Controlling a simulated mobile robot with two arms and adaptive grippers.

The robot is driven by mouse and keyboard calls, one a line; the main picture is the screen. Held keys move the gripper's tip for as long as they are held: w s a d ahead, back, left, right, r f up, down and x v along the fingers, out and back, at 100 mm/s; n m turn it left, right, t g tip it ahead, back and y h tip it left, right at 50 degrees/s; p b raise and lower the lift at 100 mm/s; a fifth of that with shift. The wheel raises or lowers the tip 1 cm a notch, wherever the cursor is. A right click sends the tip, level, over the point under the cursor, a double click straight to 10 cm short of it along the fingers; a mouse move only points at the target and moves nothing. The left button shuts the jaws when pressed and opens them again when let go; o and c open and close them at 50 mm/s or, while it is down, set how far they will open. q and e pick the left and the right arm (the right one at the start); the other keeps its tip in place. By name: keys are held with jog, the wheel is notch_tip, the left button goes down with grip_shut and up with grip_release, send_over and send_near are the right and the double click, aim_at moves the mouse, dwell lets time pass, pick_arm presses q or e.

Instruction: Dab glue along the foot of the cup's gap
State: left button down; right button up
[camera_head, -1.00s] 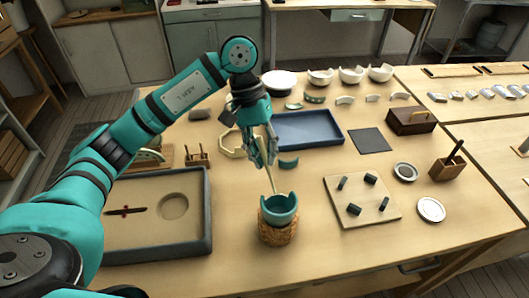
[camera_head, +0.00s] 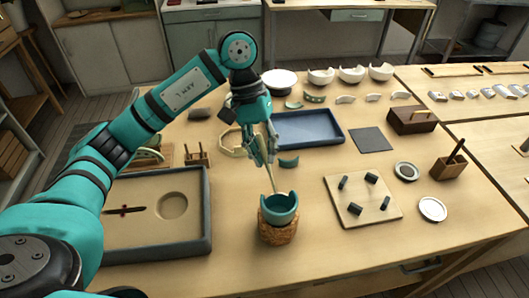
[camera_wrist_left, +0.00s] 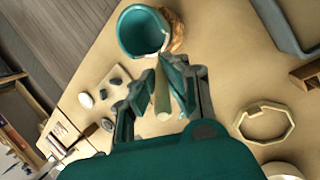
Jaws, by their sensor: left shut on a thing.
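A teal cup (camera_head: 281,215) with a notch-like gap in its rim sits upright on a round woven cork-coloured stand (camera_head: 277,233). It also shows in the left wrist view (camera_wrist_left: 141,32). My left gripper (camera_head: 266,158) is shut on a slim pale stick (camera_head: 272,179), which points down toward the cup's back rim. The stick shows between the fingers in the left wrist view (camera_wrist_left: 162,95). Whether its tip touches the cup, and whether it bears glue, I cannot tell. A loose teal shard (camera_head: 289,162) lies on the table behind the cup. My right gripper is not in view.
A sand-filled tray (camera_head: 207,215) stands left of the cup. A board with dark blocks (camera_head: 345,211) lies to the right. A blue tray (camera_head: 307,129) and a pale polygonal ring (camera_head: 232,147) lie behind. Bare table surrounds the stand.

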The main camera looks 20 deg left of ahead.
pick_arm(q)
jog(key=shift+s+a, duration=0.1)
jog(key=shift+s+a+r+b, duration=0.1)
jog(key=shift+s+a+b, duration=0.45)
jog(key=shift+s, duration=0.2)
jog(key=shift+f+b, duration=0.25)
jog(key=shift+b, duration=0.5)
dwell(1.0)
jog(key=shift+r, duration=0.2)
dwell(0.4)
notch_tip(320, 180, up, 8)
jog(key=p, duration=0.3)
dwell(0.7)
jog(key=shift+f, duration=0.1)
dwell(0.7)
